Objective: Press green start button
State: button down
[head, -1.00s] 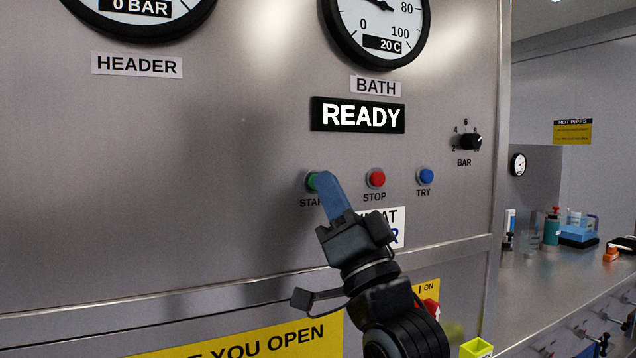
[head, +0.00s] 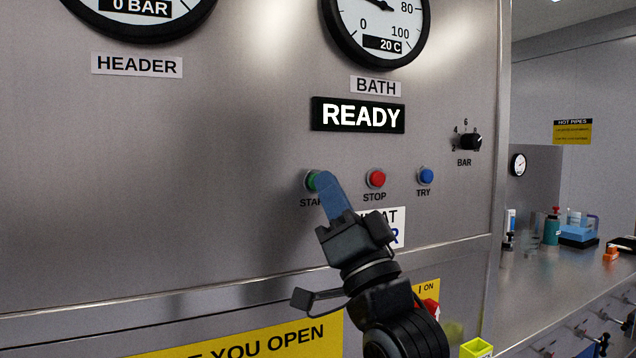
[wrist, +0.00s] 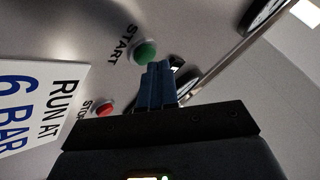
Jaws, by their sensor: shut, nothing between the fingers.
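The green start button (head: 312,181) is on the steel panel, above the partly covered START label. My gripper (head: 322,178) is shut and empty, its blue fingertips at the right edge of the button in the head view and covering part of it. In the wrist view the green button (wrist: 145,52) shows just beyond the shut fingertips (wrist: 158,66). I cannot tell whether the tips touch it. The display (head: 358,115) above reads READY.
A red STOP button (head: 376,179) and a blue TRY button (head: 425,176) sit to the right. A BAR knob (head: 470,141) is farther right. A white sign (head: 396,215) is partly behind my gripper. A steel rail (head: 200,289) runs below.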

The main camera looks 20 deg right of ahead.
jog(key=shift+w, duration=0.15)
jog(key=shift+w, duration=0.3)
jog(key=shift+s+b, duration=0.35)
jog(key=shift+s, duration=0.1)
jog(key=s+b, duration=0.2)
jog(key=s, duration=0.4)
dwell(0.6)
jog(key=shift+f, duration=0.1)
dwell(0.5)
